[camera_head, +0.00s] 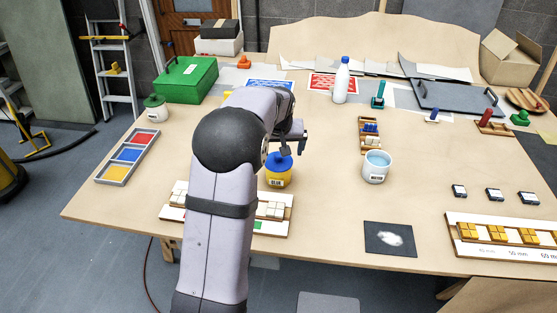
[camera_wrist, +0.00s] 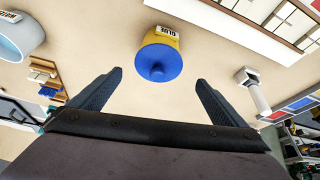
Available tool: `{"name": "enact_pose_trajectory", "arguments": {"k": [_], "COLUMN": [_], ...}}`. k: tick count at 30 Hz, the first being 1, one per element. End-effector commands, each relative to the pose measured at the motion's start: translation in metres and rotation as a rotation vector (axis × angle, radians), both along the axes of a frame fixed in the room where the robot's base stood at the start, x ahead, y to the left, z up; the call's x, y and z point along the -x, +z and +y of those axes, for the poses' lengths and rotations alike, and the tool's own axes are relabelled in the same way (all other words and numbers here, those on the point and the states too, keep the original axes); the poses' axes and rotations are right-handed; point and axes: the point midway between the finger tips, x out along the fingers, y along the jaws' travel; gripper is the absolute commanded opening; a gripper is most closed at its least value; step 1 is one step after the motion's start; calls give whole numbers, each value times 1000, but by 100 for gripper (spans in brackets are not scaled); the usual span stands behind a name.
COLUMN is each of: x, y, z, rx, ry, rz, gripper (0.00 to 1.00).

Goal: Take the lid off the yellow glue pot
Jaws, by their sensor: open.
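The yellow glue pot (camera_head: 279,180) stands upright on the table, just right of my arm, with a blue knobbed lid (camera_head: 279,162) on it. In the wrist view the blue lid (camera_wrist: 157,64) faces me, and the yellow pot wall (camera_wrist: 161,33) with its GLUE label shows behind it. My gripper (camera_wrist: 155,85) is open and empty, its two dark fingers spread with the lid's knob roughly midway between them and a little beyond the tips. In the head view my gripper (camera_head: 287,150) is close by the lid, partly hidden by my arm.
A white WATER pot (camera_head: 376,168) stands right of the glue pot. A small wooden rack (camera_head: 370,145) lies behind the water pot. A wooden tray (camera_head: 285,222) with white tiles lies in front, partly behind my arm. The table between the glue and water pots is clear.

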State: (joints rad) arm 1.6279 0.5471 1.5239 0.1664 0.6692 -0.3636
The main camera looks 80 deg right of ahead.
Motion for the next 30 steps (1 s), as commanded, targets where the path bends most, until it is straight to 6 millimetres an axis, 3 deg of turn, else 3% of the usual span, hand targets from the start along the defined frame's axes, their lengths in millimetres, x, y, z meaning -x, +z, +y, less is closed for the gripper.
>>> {"name": "enact_pose_trajectory", "arguments": {"k": [5,18,27,28,30], "x": [0,1,0,0,0], "y": [-4,-45,-49,-49,-49], "z": [-2,-17,-19,-19,-19], "rx": [-1,0,1,1,1], "ry": [-1,-1,0,0,0], "rz": [0,0,1,1,1], "gripper": [96,96,96,93,77]}}
